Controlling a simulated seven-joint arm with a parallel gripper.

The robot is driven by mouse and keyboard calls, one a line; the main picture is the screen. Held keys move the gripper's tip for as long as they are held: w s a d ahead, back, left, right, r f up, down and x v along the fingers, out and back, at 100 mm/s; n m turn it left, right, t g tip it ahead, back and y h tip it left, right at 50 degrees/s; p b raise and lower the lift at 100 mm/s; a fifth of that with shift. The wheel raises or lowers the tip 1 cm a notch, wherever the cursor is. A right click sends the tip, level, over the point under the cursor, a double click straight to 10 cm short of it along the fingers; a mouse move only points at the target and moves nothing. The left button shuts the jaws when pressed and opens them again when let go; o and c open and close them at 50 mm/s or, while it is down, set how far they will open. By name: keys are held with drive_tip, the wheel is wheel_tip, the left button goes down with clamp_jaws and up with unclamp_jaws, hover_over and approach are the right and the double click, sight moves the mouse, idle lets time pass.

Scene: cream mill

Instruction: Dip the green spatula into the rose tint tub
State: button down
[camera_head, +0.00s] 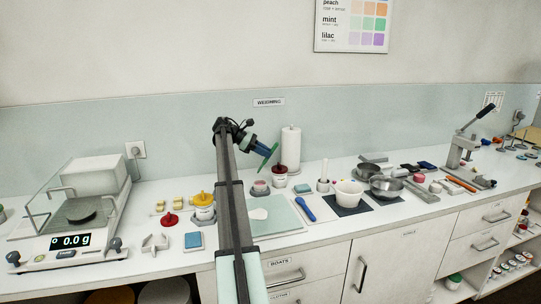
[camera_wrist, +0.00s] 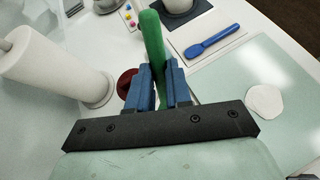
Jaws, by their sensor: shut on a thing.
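My gripper (camera_head: 259,148) is shut on the green spatula (camera_head: 270,155) and holds it in the air above the back of the counter, left of the paper roll. Below the spatula in the head view are a small tub with a pinkish top (camera_head: 260,187) and a white tub with a red top (camera_head: 280,172). I cannot read which is rose tint. A dark red round thing (camera_wrist: 126,82) shows partly behind the left finger.
A white paper roll (camera_head: 291,145) stands close to the right. A pale green mat (camera_head: 285,227) with a white disc (camera_head: 258,214) lies in front; a blue spatula (camera_head: 305,207) lies right of it. A yellow-topped tub (camera_head: 204,210) and red lid (camera_head: 169,219) are left.

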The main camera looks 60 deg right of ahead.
sight(261, 167)
drive_tip(key=shift+f, duration=4.15)
drive_tip(key=shift+r, duration=0.1)
drive_tip(key=shift+r, duration=3.35)
